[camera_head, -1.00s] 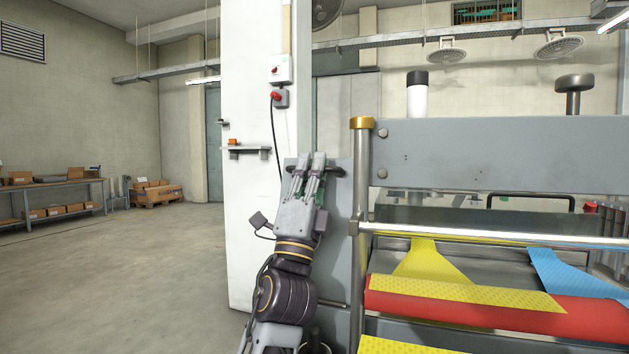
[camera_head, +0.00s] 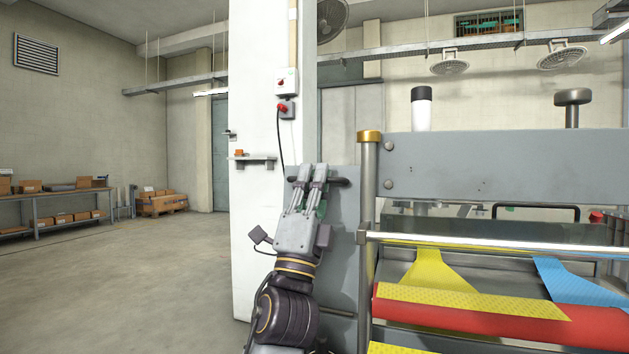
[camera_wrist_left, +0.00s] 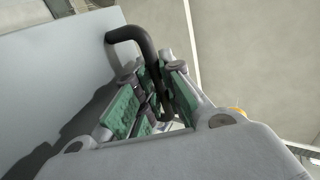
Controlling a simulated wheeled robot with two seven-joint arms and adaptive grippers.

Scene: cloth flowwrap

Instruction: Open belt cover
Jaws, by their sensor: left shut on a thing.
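The belt cover is a flat grey panel (camera_head: 343,282) on the left side of the machine, and it also shows in the left wrist view (camera_wrist_left: 62,62). A black bar handle (camera_head: 338,181) sits near its top edge; in the left wrist view the handle (camera_wrist_left: 128,35) is a bent bar standing off the panel. My left gripper (camera_head: 312,172) is shut on this handle, its green-padded fingers (camera_wrist_left: 158,95) on either side of the bar. The panel stands upright next to the machine's post. My right gripper is not in view.
The machine has a grey crossbeam (camera_head: 500,165), a brass-capped post (camera_head: 369,200) and a red roller (camera_head: 470,318) with yellow and blue cloth. A white pillar (camera_head: 262,130) stands behind my left arm. Open floor (camera_head: 130,280) lies to the left, with a shelf of boxes (camera_head: 55,195) beyond.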

